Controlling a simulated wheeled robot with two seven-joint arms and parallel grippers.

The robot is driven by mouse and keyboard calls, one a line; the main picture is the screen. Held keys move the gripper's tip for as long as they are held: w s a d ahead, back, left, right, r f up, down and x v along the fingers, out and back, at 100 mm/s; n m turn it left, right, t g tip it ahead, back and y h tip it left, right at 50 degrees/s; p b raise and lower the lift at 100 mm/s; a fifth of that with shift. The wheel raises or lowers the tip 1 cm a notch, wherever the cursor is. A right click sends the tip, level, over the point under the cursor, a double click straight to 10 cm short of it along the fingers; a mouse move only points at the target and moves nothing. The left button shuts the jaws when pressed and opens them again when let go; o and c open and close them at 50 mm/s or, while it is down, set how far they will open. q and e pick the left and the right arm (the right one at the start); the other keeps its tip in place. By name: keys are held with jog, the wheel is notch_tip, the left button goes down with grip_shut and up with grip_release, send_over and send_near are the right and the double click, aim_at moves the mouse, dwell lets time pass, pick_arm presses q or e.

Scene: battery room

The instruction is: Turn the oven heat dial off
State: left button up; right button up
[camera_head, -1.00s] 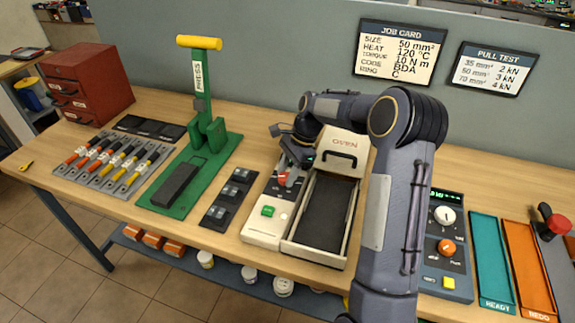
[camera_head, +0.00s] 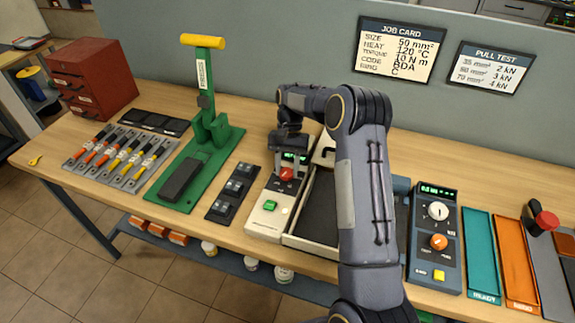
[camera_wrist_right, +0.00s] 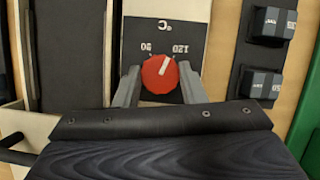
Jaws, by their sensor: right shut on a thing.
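The red heat dial (camera_head: 286,174) sits on the oven's cream and dark control panel (camera_head: 262,223). My right gripper (camera_head: 291,163) reaches down over it. In the right wrist view, the red dial (camera_wrist_right: 157,78) lies between the two grey fingers of my right gripper (camera_wrist_right: 159,84), which are shut on its sides. Its white pointer line slants up and right, toward the 120 mark. The 90 mark is at upper left, and the °C label is beyond; the lettering looks upside down. My left gripper is not in view.
A green button (camera_head: 270,205) sits on the same panel. The oven's dark tray (camera_head: 318,208) lies right of it, partly behind my right arm. A dark switch block (camera_head: 232,190) and green press (camera_head: 190,165) stand left. A control box (camera_head: 434,258) stands right.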

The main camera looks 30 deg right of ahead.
aim_at(276, 182)
jog(key=n+h, duration=0.1)
jog(key=n, duration=0.2)
jog(key=n+h, duration=0.1)
jog(key=n, duration=0.2)
jog(key=shift+w+a+n+g, duration=0.1)
jog(key=shift+a+n+g, duration=0.05)
jog(key=shift+n+g, duration=0.2)
jog(key=n+h, duration=0.1)
jog(key=n, duration=0.2)
jog(key=n+h, duration=0.1)
jog(key=n, duration=0.2)
jog(key=shift+a+h, duration=0.2)
jog(key=shift+h, duration=0.2)
jog(key=n+t+h, duration=0.1)
jog(key=n, duration=0.2)
jog(key=n+t+b, duration=0.1)
jog(key=n, duration=0.2)
jog(key=shift+s+a+n+h, duration=0.1)
jog(key=shift+s+n+h, duration=0.1)
jog(key=shift+n+h, duration=0.2)
jog(key=n+t, duration=0.1)
jog(key=n, duration=0.1)
jog(key=n+t+h, duration=0.1)
jog(key=n, duration=0.2)
jog(key=shift+s+n, duration=0.1)
jog(key=shift+n, duration=0.15)
jog(key=o, duration=1)
jog(key=b+v, duration=0.1)
jog(key=v, duration=0.7)
